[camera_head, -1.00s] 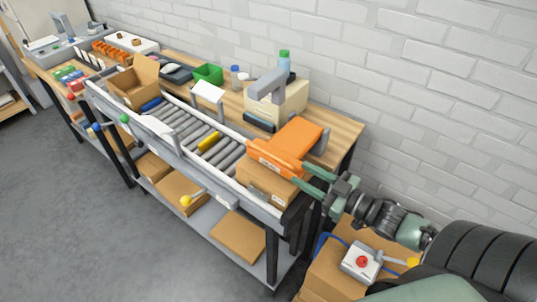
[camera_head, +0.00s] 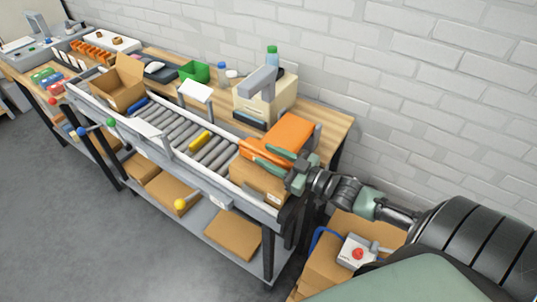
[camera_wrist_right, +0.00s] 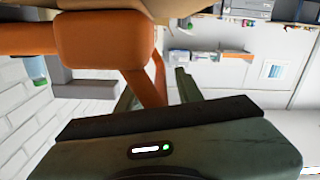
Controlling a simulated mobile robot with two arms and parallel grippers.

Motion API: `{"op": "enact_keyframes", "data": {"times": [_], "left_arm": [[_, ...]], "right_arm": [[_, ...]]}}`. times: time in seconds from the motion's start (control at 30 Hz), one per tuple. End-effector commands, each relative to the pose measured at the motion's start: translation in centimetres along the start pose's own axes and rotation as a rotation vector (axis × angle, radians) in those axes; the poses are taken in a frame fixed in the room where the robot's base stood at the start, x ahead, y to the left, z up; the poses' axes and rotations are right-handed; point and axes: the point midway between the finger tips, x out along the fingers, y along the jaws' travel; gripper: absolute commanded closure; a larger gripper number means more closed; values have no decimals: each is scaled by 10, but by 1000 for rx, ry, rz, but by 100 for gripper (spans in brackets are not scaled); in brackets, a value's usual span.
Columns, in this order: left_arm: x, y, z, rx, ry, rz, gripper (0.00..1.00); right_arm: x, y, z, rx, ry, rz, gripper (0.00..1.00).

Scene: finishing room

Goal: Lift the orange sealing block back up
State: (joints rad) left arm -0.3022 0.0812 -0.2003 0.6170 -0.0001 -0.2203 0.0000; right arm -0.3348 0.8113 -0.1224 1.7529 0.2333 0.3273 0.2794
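The orange sealing block (camera_head: 291,133) is at the right end of the roller conveyor, low over the cardboard box (camera_head: 258,182). I cannot tell whether it touches the box. Its orange handle bars stick out on the near side. My right gripper (camera_head: 270,157) has its green fingers at these bars, one on each side. In the right wrist view, the block's rounded orange part (camera_wrist_right: 105,40) fills the upper left, and an orange bar runs down between the fingers (camera_wrist_right: 155,85). The fingers stand apart, with a gap beside the bar. My left gripper is not in view.
The conveyor rollers (camera_head: 185,129) hold a yellow piece (camera_head: 200,140). A beige machine (camera_head: 264,98) with a grey arm stands behind. A white box with a red button (camera_head: 357,252) sits on cartons at lower right. A brick wall closes the back.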

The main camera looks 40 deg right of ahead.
Motion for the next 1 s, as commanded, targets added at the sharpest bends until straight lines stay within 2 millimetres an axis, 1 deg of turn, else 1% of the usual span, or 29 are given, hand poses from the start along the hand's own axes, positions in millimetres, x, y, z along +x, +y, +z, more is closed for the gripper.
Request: {"op": "enact_keyframes", "data": {"times": [0.1,0.33,0.37,0.4,0.47,1.0], "left_arm": [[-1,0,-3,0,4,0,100],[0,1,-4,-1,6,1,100],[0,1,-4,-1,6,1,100],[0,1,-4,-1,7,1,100],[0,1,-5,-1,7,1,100],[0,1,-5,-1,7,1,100]], "right_arm": [[4,0,0,0,0,0,64],[4,0,0,0,-1,0,64],[4,0,0,0,-1,0,72],[4,0,0,0,-1,0,83],[4,0,0,0,-1,0,100],[3,-2,1,4,-1,-2,100]]}}
